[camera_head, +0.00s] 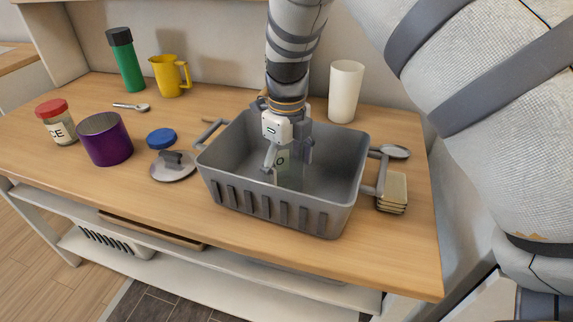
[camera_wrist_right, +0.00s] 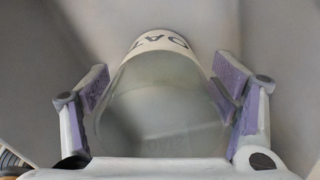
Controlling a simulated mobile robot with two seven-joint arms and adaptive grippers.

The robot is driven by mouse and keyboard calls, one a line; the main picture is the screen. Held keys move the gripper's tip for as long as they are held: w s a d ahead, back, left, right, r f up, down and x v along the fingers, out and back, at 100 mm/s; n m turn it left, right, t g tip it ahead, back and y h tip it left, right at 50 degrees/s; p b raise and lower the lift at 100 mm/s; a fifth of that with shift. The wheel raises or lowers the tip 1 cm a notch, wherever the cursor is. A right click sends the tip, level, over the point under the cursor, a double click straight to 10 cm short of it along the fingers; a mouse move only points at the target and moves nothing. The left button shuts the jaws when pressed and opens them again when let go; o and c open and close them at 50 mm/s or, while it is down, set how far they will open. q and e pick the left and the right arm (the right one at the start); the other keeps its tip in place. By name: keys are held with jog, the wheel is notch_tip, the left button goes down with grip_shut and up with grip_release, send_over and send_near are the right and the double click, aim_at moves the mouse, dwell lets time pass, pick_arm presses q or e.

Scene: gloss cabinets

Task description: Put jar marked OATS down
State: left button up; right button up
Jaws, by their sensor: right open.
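The jar marked OATS (camera_head: 284,174) is inside the grey crate (camera_head: 290,205), partly hidden by my right gripper (camera_head: 288,160). In the right wrist view the clear jar (camera_wrist_right: 160,95) shows its white label with dark letters reading "OAT". My right gripper (camera_wrist_right: 163,105) points down into the crate with its fingers spread, one on each side of the jar. The jaws are open; contact with the jar cannot be told for sure. The jar's base is hidden in the head view. My left gripper is not in view.
Left of the crate are a purple pot (camera_head: 105,140), a red-lidded jar (camera_head: 57,122), a blue lid (camera_head: 161,138), a pot lid (camera_head: 173,168), a yellow jug (camera_head: 169,77) and a green bottle (camera_head: 127,62). A white cup (camera_head: 345,92) stands behind; sponges (camera_head: 392,190) lie right.

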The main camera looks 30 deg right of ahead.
notch_tip(320, 180, up, 12)
jog(key=shift+r, duration=0.15)
dwell(0.4)
